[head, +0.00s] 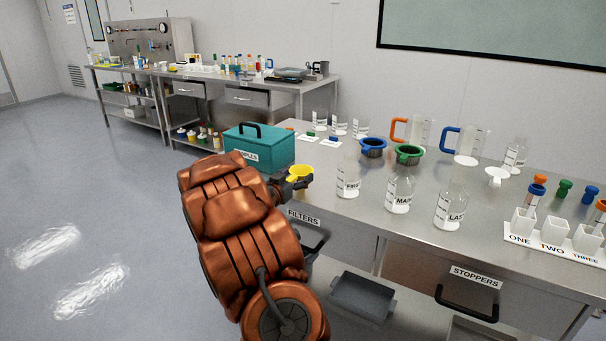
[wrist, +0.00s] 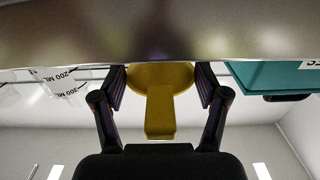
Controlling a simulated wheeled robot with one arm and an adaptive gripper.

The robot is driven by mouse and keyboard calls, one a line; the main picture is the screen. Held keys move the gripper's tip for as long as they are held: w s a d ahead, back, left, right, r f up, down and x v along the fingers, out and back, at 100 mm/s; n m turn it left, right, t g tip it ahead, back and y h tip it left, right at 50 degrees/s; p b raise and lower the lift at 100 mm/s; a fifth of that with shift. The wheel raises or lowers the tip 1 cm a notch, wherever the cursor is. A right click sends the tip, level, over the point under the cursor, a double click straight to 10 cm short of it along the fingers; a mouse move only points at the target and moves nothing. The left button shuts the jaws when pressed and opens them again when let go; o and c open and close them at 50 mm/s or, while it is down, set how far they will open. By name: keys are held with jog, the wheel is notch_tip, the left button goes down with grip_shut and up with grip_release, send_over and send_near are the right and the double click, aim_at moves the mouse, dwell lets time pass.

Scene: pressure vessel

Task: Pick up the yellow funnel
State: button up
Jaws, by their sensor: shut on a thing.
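The yellow funnel (head: 299,172) is at the left end of the near steel bench, just right of the teal box. My gripper (head: 296,183) reaches it from the left. In the wrist view the funnel (wrist: 160,97) sits between the two dark fingers of my gripper (wrist: 160,92), which are shut on it. Its wide cone is by the bench surface in that picture and its spout points toward the palm. I cannot tell whether it touches the bench.
A teal box (head: 259,147) with a black handle stands close behind my gripper. Labelled glass bottles (head: 348,178) stand to the right. Blue (head: 373,146) and green (head: 408,154) rimmed cups and a white funnel (head: 496,176) are further along. A white rack (head: 553,236) is at right.

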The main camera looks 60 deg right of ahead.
jog(key=a+b, duration=0.1)
jog(key=a, duration=1.2)
jog(key=s+d+r+m+g+p, duration=0.3)
jog(key=s+d+r+p, duration=0.7)
jog(key=d+r, duration=0.7)
jog(key=s+r+g, duration=0.1)
jog(key=s+g, duration=0.1)
jog(key=s, duration=0.1)
jog(key=shift+s+d+r+y+p, duration=0.15)
jog(key=shift+s+y+p, duration=0.1)
jog(key=shift+y+p, duration=0.1)
jog(key=shift+f+b, duration=2.35)
jog(key=shift+f, duration=1.45)
jog(key=shift+f, duration=0.25)
